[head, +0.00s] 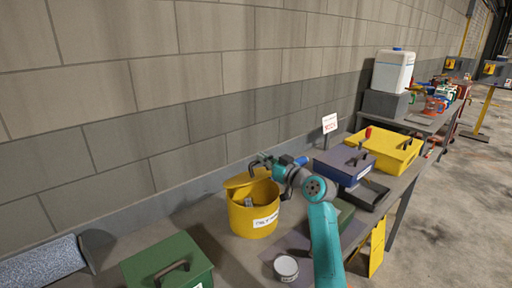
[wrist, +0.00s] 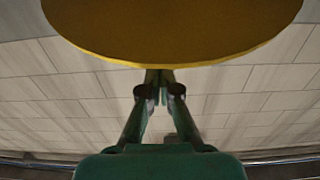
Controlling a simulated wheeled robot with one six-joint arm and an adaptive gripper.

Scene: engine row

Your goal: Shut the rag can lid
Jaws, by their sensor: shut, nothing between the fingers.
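The yellow rag can (head: 254,220) stands on the bench near the wall, with a white label on its front. Its yellow lid (head: 240,180) is tilted up at the back, and the can's mouth is open with something greyish inside. My gripper (head: 255,163) is at the lid's upper edge, reaching in from the right. In the wrist view the lid (wrist: 170,30) fills the top as a yellow disc. My fingers (wrist: 160,77) are shut and empty, with their tips right at the lid's rim; whether they touch it I cannot tell.
A green box with a handle (head: 168,266) is at front left. A small round tin (head: 286,268) stands before the can. A blue box (head: 343,166) and yellow case (head: 385,150) are to the right. The block wall (head: 160,110) is close behind.

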